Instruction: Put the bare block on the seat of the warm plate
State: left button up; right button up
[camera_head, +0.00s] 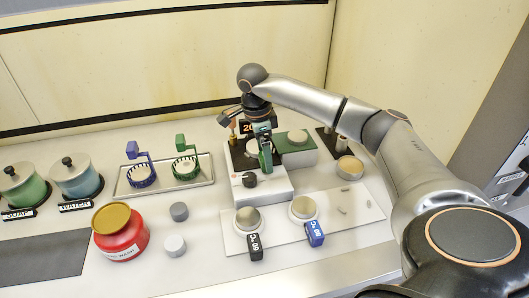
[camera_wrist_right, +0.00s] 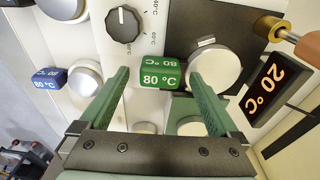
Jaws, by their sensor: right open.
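The plate with a knob (camera_head: 275,187) has a black top, and its display (camera_wrist_right: 265,85) reads 20 °C. On that top sits a round pale block (camera_wrist_right: 214,70), with a green tag (camera_wrist_right: 160,72) reading 80 °C at its side. My right gripper (camera_wrist_right: 158,82) is open, its green fingers on either side of the tag; it hides part of the block in the head view. A round pale disc without a visible tag (camera_head: 297,136) sits on a green box (camera_head: 300,154). I cannot tell whether it is the bare block. My left gripper is not in view.
Discs with a black tag (camera_head: 255,247) and a blue tag (camera_head: 316,234) sit on a white panel (camera_head: 367,204). A red jar (camera_head: 121,236), lidded pots (camera_head: 76,181) and a basket tray (camera_head: 205,172) stand left.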

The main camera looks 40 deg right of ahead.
aim_at(259, 170)
jog(key=shift+r, duration=0.1)
notch_tip(259, 170, up, 12)
jog(key=a, duration=0.1)
jog(key=shift+w+a+r+p, duration=0.15)
jog(key=shift+w+a+p, duration=0.05)
jog(key=shift+w+p, duration=0.15)
dwell(0.3)
